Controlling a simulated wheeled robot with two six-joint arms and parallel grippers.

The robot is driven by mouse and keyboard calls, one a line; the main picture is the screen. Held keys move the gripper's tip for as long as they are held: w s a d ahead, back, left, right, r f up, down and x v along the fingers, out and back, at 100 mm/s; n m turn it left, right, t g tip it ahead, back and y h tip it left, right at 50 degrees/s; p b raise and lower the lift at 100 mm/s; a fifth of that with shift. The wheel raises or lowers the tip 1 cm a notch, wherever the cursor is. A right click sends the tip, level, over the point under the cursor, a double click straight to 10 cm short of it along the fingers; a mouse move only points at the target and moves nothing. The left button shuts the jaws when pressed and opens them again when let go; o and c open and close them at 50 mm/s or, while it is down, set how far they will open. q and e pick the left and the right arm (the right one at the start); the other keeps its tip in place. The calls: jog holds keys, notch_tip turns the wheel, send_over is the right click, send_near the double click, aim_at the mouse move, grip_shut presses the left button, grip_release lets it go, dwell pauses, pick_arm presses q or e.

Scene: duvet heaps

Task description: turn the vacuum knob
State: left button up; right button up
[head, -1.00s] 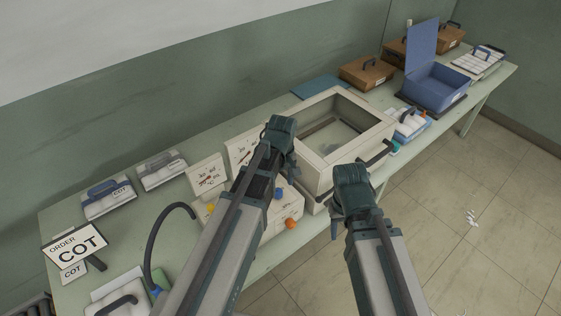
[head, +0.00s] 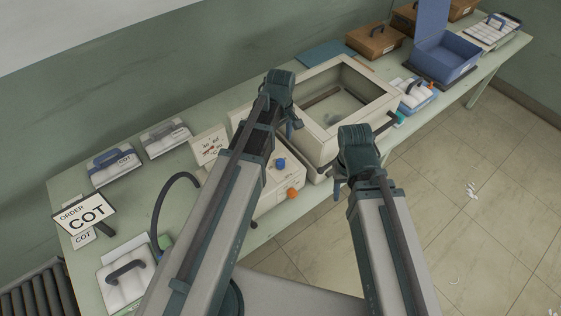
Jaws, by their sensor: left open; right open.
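A cream control box (head: 266,200) stands at the table's front edge. A blue knob (head: 281,163) and an orange knob (head: 292,193) sit on its right part; I cannot read which is the vacuum knob. My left gripper (head: 294,128) is open, above and just right of the blue knob, near the cream chamber's (head: 330,150) front left corner. My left arm hides the box's left part. My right gripper (head: 339,184) is open and empty, in front of the chamber and right of the orange knob. Both grippers point down and their fingertips are partly hidden.
A gauge panel (head: 209,146) stands behind the box. A black hose (head: 160,205) arches at left beside a COT order sign (head: 84,213). White packs with handles lie on the table (head: 127,212). A blue open case (head: 445,58) is at far right.

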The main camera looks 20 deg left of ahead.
aim_at(281, 161)
pick_arm(q)
notch_tip(281, 161, down, 11)
jog(key=b, duration=1)
jog(key=shift+f, duration=0.15)
grip_shut()
